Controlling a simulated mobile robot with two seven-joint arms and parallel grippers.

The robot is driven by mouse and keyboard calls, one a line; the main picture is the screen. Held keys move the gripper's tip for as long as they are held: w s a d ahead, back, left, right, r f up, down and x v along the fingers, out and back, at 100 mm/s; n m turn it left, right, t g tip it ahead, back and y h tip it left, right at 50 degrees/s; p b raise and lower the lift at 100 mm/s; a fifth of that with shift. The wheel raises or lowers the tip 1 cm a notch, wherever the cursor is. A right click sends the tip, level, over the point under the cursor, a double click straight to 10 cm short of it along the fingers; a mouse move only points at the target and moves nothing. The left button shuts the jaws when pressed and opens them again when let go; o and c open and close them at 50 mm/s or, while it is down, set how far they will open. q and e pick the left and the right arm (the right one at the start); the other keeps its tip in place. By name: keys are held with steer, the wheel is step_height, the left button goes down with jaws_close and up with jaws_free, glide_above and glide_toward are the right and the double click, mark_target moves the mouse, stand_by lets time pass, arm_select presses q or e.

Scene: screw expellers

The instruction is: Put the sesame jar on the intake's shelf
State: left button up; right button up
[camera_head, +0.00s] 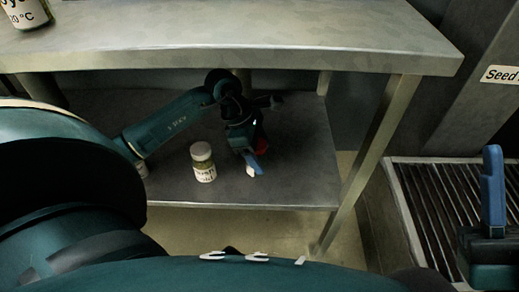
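A small jar (203,163) with a pale lid and a white label stands upright on the lower shelf (290,185) of the metal table; its label is too small to read surely. My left gripper (252,165) reaches under the tabletop and points down just right of this jar, apart from it. Its blue finger shows, but the gap between its fingers is unclear. Part of another jar (142,169) shows behind my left arm. At the right edge, my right gripper (493,190) shows one upright blue finger. No jar is seen in it.
A larger labelled jar (27,12) stands on the tabletop (230,35) at the top left. The table's right leg (370,150) stands between the lower shelf and a slatted metal grille (430,205). A "Seed" sign (503,75) is on the grey structure at right.

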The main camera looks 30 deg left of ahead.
arm_select(q)
steer(key=shift+o, duration=0.2)
steer(key=shift+r, duration=0.3)
steer(key=p+v, duration=0.3)
steer(key=v, duration=0.3)
steer(key=shift+s+a+r, duration=0.1)
steer(key=shift+a+r, duration=0.25)
steer(key=shift+r, duration=0.2)
arm_select(e)
steer(key=f+m+h, duration=0.2)
steer(key=m+h, duration=0.1)
steer(key=f+m+h, duration=0.1)
steer(key=f, duration=0.1)
steer(key=shift+w+a+m+h, duration=0.15)
steer(key=shift+w+m+h, duration=0.25)
arm_select(q)
steer(key=shift+s, duration=0.1)
arm_select(e)
steer(key=shift+r, duration=0.1)
